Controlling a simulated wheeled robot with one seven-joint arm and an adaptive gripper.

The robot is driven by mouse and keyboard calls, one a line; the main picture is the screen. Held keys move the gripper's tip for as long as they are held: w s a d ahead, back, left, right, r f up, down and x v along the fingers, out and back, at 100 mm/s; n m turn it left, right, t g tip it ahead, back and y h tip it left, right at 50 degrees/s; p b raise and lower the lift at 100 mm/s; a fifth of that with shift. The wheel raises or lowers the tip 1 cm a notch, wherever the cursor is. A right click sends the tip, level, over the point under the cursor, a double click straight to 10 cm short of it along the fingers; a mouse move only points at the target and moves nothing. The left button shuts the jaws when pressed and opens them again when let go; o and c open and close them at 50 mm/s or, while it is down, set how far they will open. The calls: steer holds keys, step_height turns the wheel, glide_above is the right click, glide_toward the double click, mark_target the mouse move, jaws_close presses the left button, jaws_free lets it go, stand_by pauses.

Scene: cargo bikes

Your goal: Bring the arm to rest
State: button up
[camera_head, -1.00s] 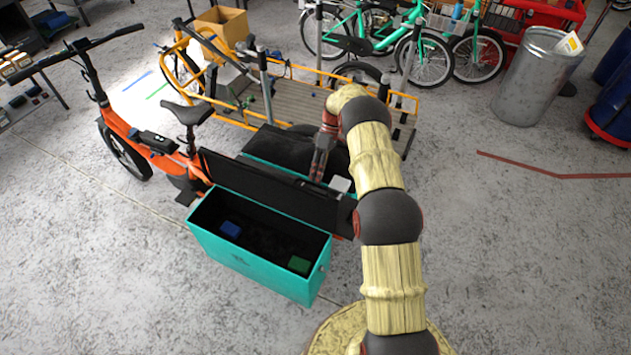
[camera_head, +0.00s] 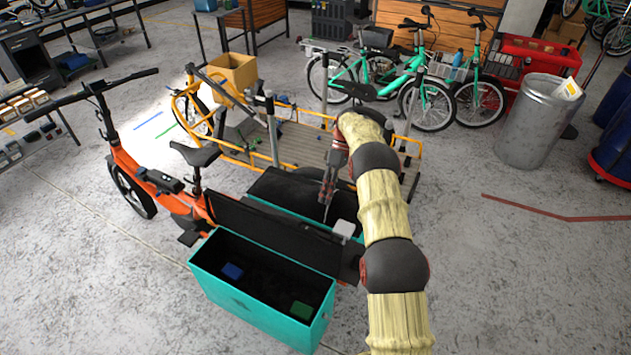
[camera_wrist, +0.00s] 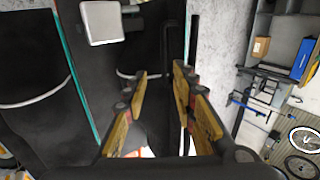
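My gripper (camera_head: 327,200) hangs at the end of my arm over the rear of the orange cargo bike. In the wrist view its two yellow-padded fingers (camera_wrist: 162,72) stand apart with nothing between them, so it is open and empty. A small white box (camera_head: 344,230) lies just right of and below the gripper in the head view, apart from it. The white box also shows in the wrist view (camera_wrist: 103,22), beyond the fingertips.
A teal open cargo box (camera_head: 250,308) holds a blue block (camera_head: 232,271) and a green block (camera_head: 300,310). The orange bike (camera_head: 140,175) stands at left. A yellow-railed cargo bed (camera_head: 300,145) is behind. Open floor lies right, before a metal bin (camera_head: 530,120).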

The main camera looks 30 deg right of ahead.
steer(key=s+f+m+h, duration=0.1)
steer(key=s+f+m, duration=0.3)
steer(key=m, duration=0.2)
steer(key=s+a+r+m+t+h, duration=0.1)
steer(key=s+a+r+m+h, duration=0.1)
steer(key=s+a+r, duration=0.55)
steer(key=s+a+r+m+t+h, duration=0.15)
steer(key=s+r, duration=0.35)
steer(key=r, duration=0.5)
steer(key=s+a+r+t+b, duration=0.1)
steer(key=s+a+r+t, duration=0.1)
steer(key=s+a+r, duration=0.2)
steer(key=s+a+r+n+t, duration=0.1)
steer(key=s+a+r, duration=0.4)
steer(key=s, duration=0.5)
steer(key=s+a+r+n+t+b, duration=0.1)
steer(key=s+a+r+t, duration=0.3)
steer(key=s+r, duration=0.2)
steer(key=shift+s+a+h+b, duration=0.25)
steer(key=shift+s+h, duration=0.2)
steer(key=shift+s, duration=0.55)
